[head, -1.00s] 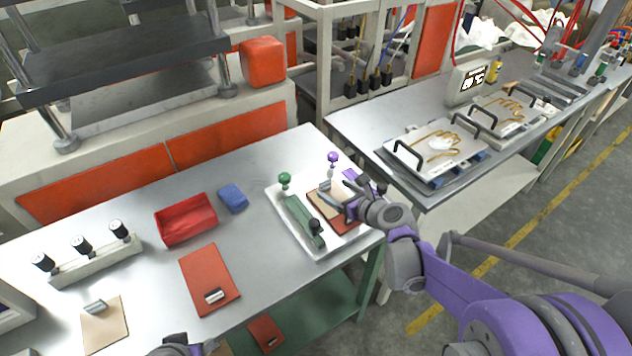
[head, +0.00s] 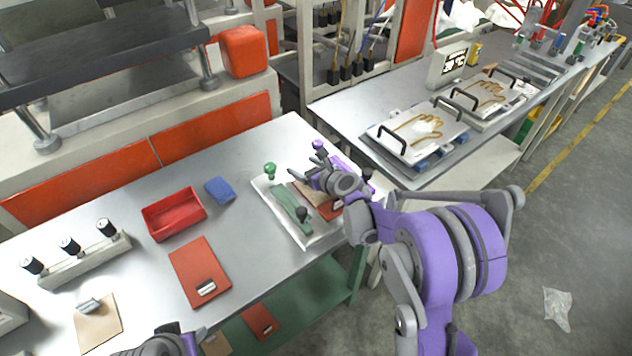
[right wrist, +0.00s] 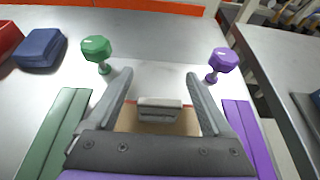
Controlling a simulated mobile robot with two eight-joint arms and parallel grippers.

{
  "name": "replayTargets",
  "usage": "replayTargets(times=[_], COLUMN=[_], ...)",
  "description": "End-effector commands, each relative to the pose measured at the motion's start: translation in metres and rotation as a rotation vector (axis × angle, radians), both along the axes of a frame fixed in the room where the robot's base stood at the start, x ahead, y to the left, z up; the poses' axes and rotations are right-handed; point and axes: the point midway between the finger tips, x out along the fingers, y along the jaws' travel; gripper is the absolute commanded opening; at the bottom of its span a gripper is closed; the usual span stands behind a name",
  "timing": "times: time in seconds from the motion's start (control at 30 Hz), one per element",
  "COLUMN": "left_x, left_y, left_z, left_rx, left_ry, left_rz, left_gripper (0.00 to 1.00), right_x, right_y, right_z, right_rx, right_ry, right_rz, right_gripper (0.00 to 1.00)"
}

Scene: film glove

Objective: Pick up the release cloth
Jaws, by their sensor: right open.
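A tan sheet that looks like the release cloth (right wrist: 185,121), with a pale grey block-like tab (right wrist: 159,103) on it, lies in the white tray. In the right wrist view it lies between the fingers of my right gripper (right wrist: 159,76), which is open and empty above it. In the head view my right gripper (head: 316,163) is over the tray (head: 268,208) and hides part of the cloth (head: 302,194). A red sheet (head: 326,212) shows under the cloth. My left gripper (head: 165,345) is at the bottom edge, partly cut off.
A green bar (head: 288,207) and green knob (head: 270,169) flank the cloth on one side, a purple bar (right wrist: 248,138) and purple knob (right wrist: 224,61) on the other. A red bin (head: 173,217), blue block (head: 219,190), red sheet (head: 199,268) and another tan sheet (head: 99,328) lie left.

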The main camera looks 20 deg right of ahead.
Motion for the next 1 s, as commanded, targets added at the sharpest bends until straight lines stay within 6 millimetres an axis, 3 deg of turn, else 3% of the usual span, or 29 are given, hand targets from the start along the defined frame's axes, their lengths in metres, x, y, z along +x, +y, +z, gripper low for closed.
replayTargets(times=[0.23, 0.27, 0.7, 1.0], left_x=[-0.0001, -0.0001, -0.0001, 0.0], left_y=[0.0, 0.0, 0.0, 0.0], left_z=[0.0, 0.0, 0.0, 0.0001], left_rx=[0.0, 0.0, 0.0, 0.0], left_ry=[0.0, 0.0, 0.0, 0.0], left_rz=[0.0, 0.0, 0.0, 0.0], left_gripper=[0.5, 0.5, 0.5, 0.5], right_x=[0.0019, 0.0018, 0.0016, 0.0015], right_y=[0.0007, 0.0006, 0.0005, 0.0004], right_z=[-0.0015, -0.0014, -0.0012, 0.0019], right_rx=[0.0, 0.0, 0.001, 0.001], right_ry=[0.0, 0.0, 0.0, 0.0], right_rz=[-0.001, -0.001, -0.001, -0.001], right_gripper=[0.85, 0.81, 0.02, 0.0])
